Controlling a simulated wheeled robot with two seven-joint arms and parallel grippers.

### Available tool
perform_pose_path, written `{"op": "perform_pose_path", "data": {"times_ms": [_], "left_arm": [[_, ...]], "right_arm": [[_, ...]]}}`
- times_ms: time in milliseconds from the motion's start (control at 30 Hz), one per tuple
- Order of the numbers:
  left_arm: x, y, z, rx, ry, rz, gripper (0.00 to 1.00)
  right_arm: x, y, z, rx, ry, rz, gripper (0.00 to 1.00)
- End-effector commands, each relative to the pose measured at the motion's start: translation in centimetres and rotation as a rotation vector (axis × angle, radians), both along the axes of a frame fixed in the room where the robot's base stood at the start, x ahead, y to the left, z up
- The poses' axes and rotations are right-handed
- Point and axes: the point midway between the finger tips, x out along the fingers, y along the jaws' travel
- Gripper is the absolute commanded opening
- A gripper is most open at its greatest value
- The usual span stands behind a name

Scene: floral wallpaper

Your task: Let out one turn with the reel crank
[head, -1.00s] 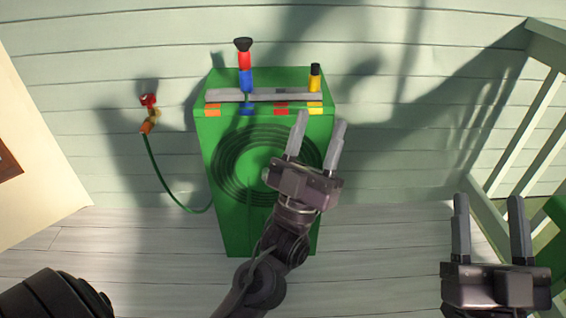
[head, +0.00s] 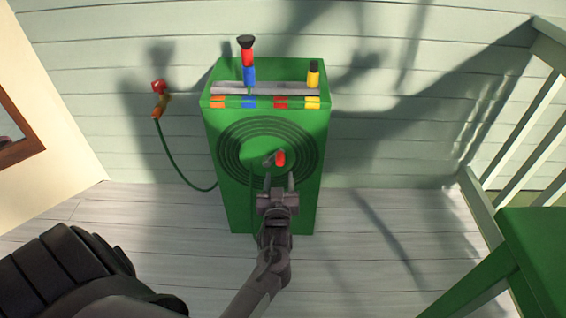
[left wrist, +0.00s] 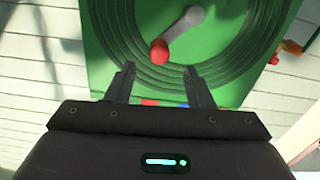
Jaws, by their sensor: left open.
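The green hose reel box (head: 311,205) stands against the wall with dark coiled rings on its front. At their middle is the crank, a short grey arm (head: 269,160) with a red knob (head: 281,158) at its right end. My left gripper (head: 279,178) is open and empty just below the red knob, fingers pointing up at it. In the left wrist view, the red knob (left wrist: 159,51) lies just beyond and between the open fingertips (left wrist: 161,80), apart from both. The grey arm (left wrist: 185,24) runs up and right from it. My right gripper is not in view.
Nozzles, one red and blue (head: 247,62), one yellow (head: 314,75), stand on the box top. A wall tap (head: 159,95) with a green hose is at left. Green furniture (head: 520,245) and a railing (head: 535,120) are at right. Floor beside the box is clear.

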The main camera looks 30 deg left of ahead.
Motion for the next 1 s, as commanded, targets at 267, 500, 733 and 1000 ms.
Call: {"op": "perform_pose_path", "data": {"times_ms": [267,500,733,1000], "left_arm": [[3.9,2.4,0.0,0.004,-0.006,-0.001,0.48],[5.8,3.5,0.1,0.002,-0.005,-0.003,0.48],[5.9,3.6,0.1,0.002,-0.005,-0.003,0.48],[5.9,3.5,0.1,0.002,-0.005,-0.003,0.19]], "right_arm": [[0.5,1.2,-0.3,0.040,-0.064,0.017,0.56],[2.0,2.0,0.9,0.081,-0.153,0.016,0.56],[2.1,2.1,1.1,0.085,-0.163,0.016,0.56],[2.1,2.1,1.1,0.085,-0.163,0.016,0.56]]}}
